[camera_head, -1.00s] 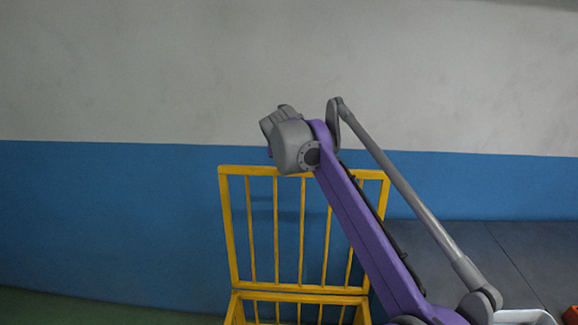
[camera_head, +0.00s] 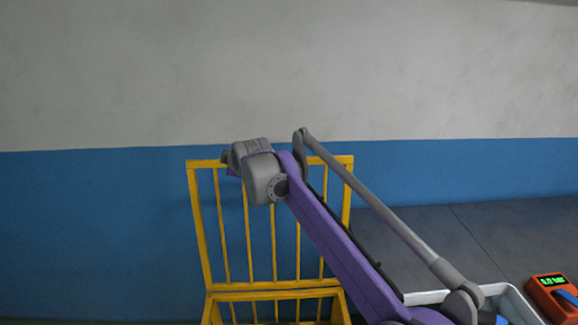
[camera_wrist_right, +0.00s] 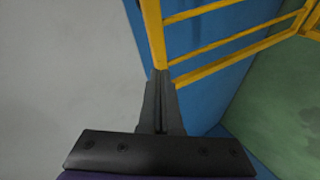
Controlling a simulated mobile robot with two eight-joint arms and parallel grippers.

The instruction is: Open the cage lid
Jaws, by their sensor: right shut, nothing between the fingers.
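The yellow barred cage lid (camera_head: 274,245) stands upright, raised above the yellow cage (camera_head: 240,295), whose top rim shows at the bottom of the head view. In the right wrist view, the lid's yellow frame (camera_wrist_right: 153,35) runs down to the tips of my right gripper (camera_wrist_right: 160,76). The gripper is shut with nothing between its fingers, its tips touching or very near the frame's corner. In the head view, my right arm crosses in front of the lid, and its wrist hides the fingers. My left gripper is out of view.
A white tray (camera_head: 525,305) with something blue in it and an orange device (camera_head: 553,290) with a green display sit at the lower right. A dark grey flat surface (camera_head: 500,235) lies behind them. A blue and white wall stands behind the cage.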

